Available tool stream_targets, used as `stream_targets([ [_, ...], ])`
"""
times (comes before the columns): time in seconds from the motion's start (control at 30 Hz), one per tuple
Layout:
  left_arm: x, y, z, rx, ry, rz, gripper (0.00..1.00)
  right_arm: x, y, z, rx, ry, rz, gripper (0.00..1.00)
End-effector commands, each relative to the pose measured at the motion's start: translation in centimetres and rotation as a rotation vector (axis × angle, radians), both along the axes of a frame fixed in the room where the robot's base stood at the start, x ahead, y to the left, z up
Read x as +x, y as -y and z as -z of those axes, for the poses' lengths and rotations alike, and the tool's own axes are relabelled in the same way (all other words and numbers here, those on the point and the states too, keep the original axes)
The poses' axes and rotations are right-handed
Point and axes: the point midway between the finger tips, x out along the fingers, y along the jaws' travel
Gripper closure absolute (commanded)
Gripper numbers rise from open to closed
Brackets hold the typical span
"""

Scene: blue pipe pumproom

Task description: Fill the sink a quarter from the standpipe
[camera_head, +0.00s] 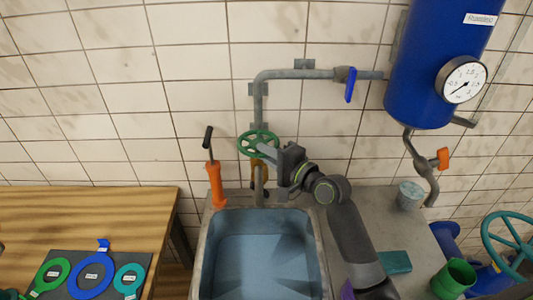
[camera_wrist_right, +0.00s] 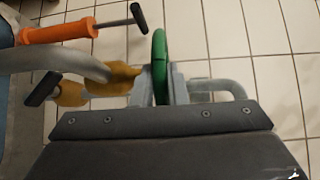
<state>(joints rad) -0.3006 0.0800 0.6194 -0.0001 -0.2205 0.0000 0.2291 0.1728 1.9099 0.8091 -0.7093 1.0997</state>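The sink (camera_head: 212,262) is a blue-grey basin in the grey counter, low in the middle of the head view. I cannot tell whether water lies in it. The standpipe (camera_head: 259,100) runs down the tiled wall to a spout (camera_head: 259,186) over the sink's back edge. No clear stream shows. Its green handwheel (camera_head: 248,136) also shows edge-on in the right wrist view (camera_wrist_right: 159,50). My right gripper (camera_head: 270,150) is at this wheel, its fingers closed on either side of the rim. My left gripper is not in view.
An orange hand pump (camera_head: 215,185) stands left of the spout. A blue lever (camera_head: 351,85) sits on the upper pipe beside the blue tank (camera_head: 425,70) with a gauge (camera_head: 463,80). A small bucket (camera_head: 409,195) stands right. A wooden table (camera_head: 90,215) with coloured rings is left.

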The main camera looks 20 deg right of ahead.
Motion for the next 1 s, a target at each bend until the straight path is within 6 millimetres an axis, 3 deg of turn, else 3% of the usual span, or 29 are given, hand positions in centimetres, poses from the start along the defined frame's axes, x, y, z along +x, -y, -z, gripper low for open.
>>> stream_targets([
  [0.07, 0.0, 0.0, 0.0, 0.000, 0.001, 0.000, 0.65, 0.0, 0.0, 0.0, 0.000, 0.000, 0.000, 1.00],
  [0.47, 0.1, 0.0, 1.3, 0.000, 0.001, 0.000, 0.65, 0.1, 0.3, 0.4, -0.004, 0.000, -0.046, 1.00],
  [1.0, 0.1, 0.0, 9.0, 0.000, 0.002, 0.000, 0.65, 0.7, 1.9, 0.7, -0.004, 0.000, -0.361, 1.00],
])
